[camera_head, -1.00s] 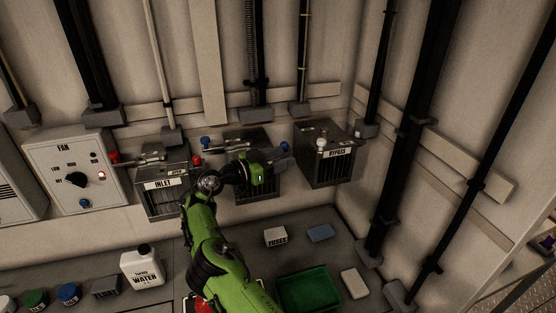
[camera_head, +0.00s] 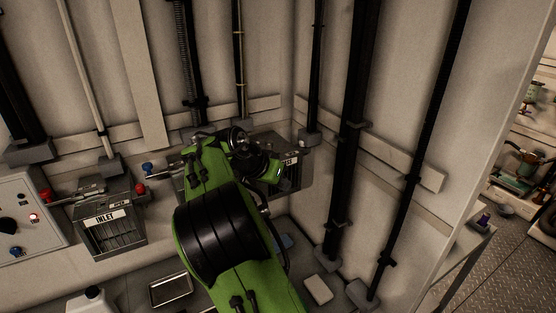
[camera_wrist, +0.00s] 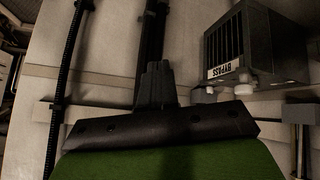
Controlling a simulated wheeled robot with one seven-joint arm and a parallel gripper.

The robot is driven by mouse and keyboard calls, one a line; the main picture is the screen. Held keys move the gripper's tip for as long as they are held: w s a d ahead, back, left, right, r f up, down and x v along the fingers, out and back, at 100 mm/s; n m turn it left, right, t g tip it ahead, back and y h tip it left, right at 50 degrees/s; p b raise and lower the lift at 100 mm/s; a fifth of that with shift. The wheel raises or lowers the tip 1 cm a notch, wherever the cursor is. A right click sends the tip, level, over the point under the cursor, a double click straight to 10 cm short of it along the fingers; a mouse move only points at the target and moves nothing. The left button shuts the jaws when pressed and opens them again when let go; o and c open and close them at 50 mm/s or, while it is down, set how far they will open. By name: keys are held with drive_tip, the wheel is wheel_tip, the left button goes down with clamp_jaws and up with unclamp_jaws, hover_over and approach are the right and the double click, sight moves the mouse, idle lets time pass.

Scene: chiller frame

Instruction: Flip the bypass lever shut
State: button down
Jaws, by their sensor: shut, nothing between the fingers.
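The bypass box (camera_head: 292,178), a dark grilled unit, is on the back wall near the corner, largely hidden by my arm in the head view. It shows at the upper right of the wrist view (camera_wrist: 262,48), upside down with its label. Pale round caps (camera_wrist: 239,90) sit along its labelled edge; I cannot make out which belongs to the lever, or the lever's position. My gripper (camera_wrist: 155,72) is shut and empty, apart from the box, which is to its right in the wrist view. The fingertips are not clear in the head view.
The inlet box (camera_head: 112,232) with its red-ended handle is at left, beside the fan panel (camera_head: 28,215). Black vertical pipes (camera_head: 350,140) run along the right wall close to the bypass box. A pale block (camera_head: 318,289) lies on the bench below.

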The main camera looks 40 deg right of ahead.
drive_tip(key=s+a+n+t+y, duration=0.6)
drive_tip(key=s+a+n+y, duration=0.4)
drive_tip(key=s+a, duration=0.75)
drive_tip(key=w+d+r+m+t+y, duration=0.15)
drive_tip(key=w+d, duration=0.25)
drive_tip(key=w, duration=0.4)
drive_tip(key=w+d+f+m+t+h, duration=0.1)
drive_tip(key=w+d+m+t, duration=0.25)
drive_tip(key=w, duration=0.45)
drive_tip(key=d+m+t+h+p, duration=0.1)
drive_tip(key=d+m+t+h, duration=0.55)
drive_tip(key=d, duration=1.45)
drive_tip(key=w+a+f+m+y+p, duration=0.1)
drive_tip(key=w+y, duration=0.1)
drive_tip(key=w, duration=0.4)
drive_tip(key=w+a+f+m+g+y+p, duration=0.1)
drive_tip(key=w+a+y+p, duration=0.1)
drive_tip(key=w, duration=0.5)
drive_tip(key=shift+g, duration=0.25)
